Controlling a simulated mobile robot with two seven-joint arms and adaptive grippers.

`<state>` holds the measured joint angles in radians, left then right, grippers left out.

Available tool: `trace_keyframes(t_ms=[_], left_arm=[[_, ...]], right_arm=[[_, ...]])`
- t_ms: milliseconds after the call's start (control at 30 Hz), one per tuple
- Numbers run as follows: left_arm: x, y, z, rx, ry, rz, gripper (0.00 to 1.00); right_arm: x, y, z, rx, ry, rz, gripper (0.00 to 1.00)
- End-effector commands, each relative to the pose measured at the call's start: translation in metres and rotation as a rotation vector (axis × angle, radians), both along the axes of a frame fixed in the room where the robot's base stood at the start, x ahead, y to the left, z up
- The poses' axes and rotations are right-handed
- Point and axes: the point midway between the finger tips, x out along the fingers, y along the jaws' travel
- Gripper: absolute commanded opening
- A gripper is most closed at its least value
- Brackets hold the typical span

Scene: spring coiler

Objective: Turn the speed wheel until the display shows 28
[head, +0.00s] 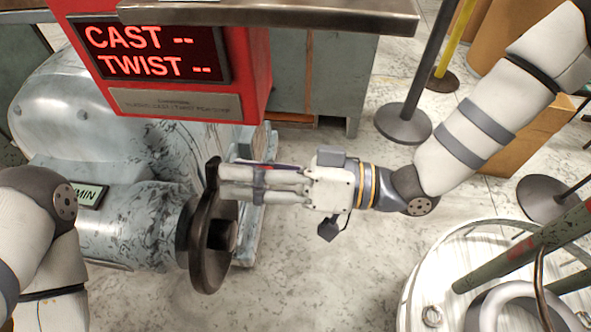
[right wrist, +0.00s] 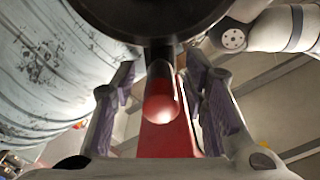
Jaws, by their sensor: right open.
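The dark speed wheel (head: 208,250) is at the end of the grey machine, seen nearly edge-on in the head view. My right gripper (head: 228,180) reaches in from the right at the wheel's upper part. In the right wrist view the dark round wheel (right wrist: 135,22) is at the top, and its handle (right wrist: 161,95) sticks out between the two open fingers of my right gripper (right wrist: 163,108), with gaps on both sides. A small display (head: 90,194) shows "MIN"; my left arm covers its left part, so its number is hidden. My left gripper is not in view.
A red box with a lit sign (head: 150,52) reading "CAST -- TWIST --" hangs above the machine (head: 95,125). A metal shelf edge (head: 270,12) crosses the top. A round white table (head: 425,285) stands at lower right, posts (head: 405,122) behind. Floor below the gripper is clear.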

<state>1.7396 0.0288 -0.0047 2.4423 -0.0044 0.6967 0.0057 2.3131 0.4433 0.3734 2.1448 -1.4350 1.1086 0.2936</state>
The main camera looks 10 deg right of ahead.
Motion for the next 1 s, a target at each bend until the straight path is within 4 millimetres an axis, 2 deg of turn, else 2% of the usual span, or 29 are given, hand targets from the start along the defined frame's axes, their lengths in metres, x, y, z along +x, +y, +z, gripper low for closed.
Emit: trace_keyframes(t_ms=[67,300,500,633,1000], left_arm=[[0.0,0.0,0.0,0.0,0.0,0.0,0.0],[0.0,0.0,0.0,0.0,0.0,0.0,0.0],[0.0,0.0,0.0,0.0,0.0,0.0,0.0],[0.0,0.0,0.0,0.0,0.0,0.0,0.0],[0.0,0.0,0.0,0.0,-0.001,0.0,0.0]], right_arm=[[-0.003,-0.012,0.0,-0.001,0.0,-0.004,0.4],[-0.023,-0.073,0.0,-0.002,0.001,-0.005,0.4],[-0.034,-0.106,0.0,-0.002,0.0,-0.003,0.4],[-0.036,-0.112,0.0,-0.002,0.001,-0.001,0.4],[-0.036,-0.112,-0.001,-0.004,0.004,-0.002,0.4]])
